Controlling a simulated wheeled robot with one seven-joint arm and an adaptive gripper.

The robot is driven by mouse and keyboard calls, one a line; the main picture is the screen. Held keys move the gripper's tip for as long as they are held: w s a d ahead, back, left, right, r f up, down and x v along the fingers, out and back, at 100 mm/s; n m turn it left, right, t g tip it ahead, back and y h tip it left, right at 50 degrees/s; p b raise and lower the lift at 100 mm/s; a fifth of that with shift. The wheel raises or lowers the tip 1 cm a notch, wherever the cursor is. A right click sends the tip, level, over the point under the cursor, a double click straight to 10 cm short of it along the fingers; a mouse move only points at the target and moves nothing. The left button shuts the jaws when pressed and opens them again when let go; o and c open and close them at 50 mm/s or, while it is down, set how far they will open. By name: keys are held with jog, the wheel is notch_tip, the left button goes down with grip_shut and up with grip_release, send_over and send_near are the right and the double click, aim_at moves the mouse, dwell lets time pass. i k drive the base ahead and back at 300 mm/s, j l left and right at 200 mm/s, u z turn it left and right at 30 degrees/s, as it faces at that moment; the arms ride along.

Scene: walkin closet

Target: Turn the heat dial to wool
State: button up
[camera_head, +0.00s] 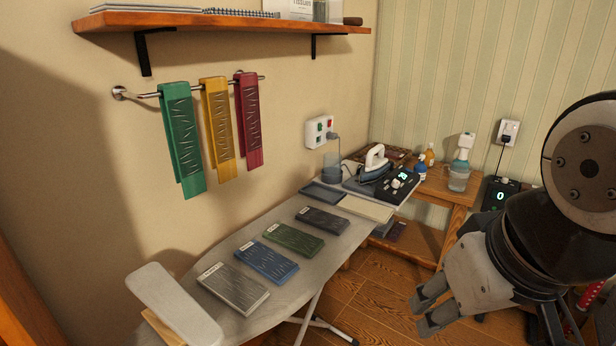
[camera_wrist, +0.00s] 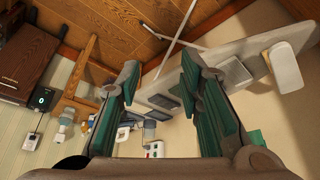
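A black control box (camera_head: 400,187) with a small lit green display (camera_head: 403,175) and a pale knob (camera_head: 396,184) sits at the far end of the ironing board, beside the iron (camera_head: 374,165). The knob's setting and any wool label are too small to read. My gripper (camera_head: 424,312) is at the lower right in the head view, low in front of the board and well apart from the box. The wrist view shows its two fingers (camera_wrist: 158,82) spread with nothing between them. In that view the iron area is small and partly hidden behind the left finger.
The ironing board (camera_head: 290,302) carries several folded cloths and a small sleeve board (camera_head: 174,304) at its near end. A wooden table (camera_head: 440,184) with bottles (camera_head: 459,176) stands beyond. A shelf (camera_head: 220,21) and hanging cloths (camera_head: 216,128) are on the left wall.

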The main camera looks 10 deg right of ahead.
aim_at(395, 184)
jog(key=i+l+u, duration=0.7)
jog(key=i+l, duration=0.4)
jog(key=l, duration=0.15)
jog(key=i+l+u, duration=0.1)
jog(key=i+l, duration=0.25)
jog(key=l, duration=0.15)
